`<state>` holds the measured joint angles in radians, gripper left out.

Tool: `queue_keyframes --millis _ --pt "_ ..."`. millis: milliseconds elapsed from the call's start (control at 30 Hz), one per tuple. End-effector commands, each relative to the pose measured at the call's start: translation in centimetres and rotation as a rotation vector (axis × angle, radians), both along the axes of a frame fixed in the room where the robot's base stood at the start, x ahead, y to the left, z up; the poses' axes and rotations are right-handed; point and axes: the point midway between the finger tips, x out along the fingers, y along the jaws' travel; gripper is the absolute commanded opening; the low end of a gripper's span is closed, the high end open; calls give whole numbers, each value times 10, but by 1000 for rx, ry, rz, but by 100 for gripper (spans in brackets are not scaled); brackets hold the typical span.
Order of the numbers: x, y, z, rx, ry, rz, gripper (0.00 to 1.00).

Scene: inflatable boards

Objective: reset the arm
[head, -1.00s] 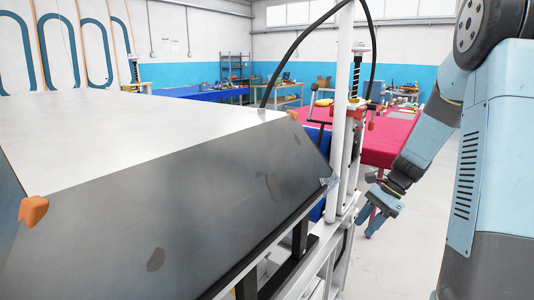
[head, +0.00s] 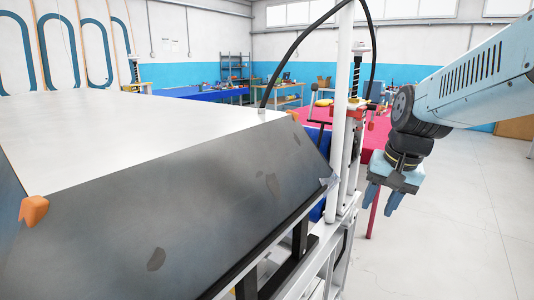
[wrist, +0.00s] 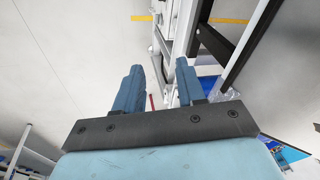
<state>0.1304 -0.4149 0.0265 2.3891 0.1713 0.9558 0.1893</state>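My gripper (head: 383,196) hangs below the wrist at the right of the head view, its two blue fingers pointing down and apart. In the wrist view the fingers of my gripper (wrist: 158,85) stand apart with an empty gap between them. My arm reaches in from the right edge, roughly level, with the wrist bent downward. The gripper is to the right of the white frame post and touches nothing that I can see.
A large machine with a white top (head: 150,130) and dark sloped side fills the left. A white post (head: 340,110) stands beside it. Grey floor (head: 460,230) at the right is clear.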

Motion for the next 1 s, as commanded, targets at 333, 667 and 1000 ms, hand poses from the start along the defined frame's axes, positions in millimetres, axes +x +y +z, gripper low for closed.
queue_keyframes --millis 333,667,1000 --pt "-55 4 29 -164 -201 236 39" --pt "-76 3 36 -236 -278 330 39" --pt "-76 2 36 -237 -279 330 39"
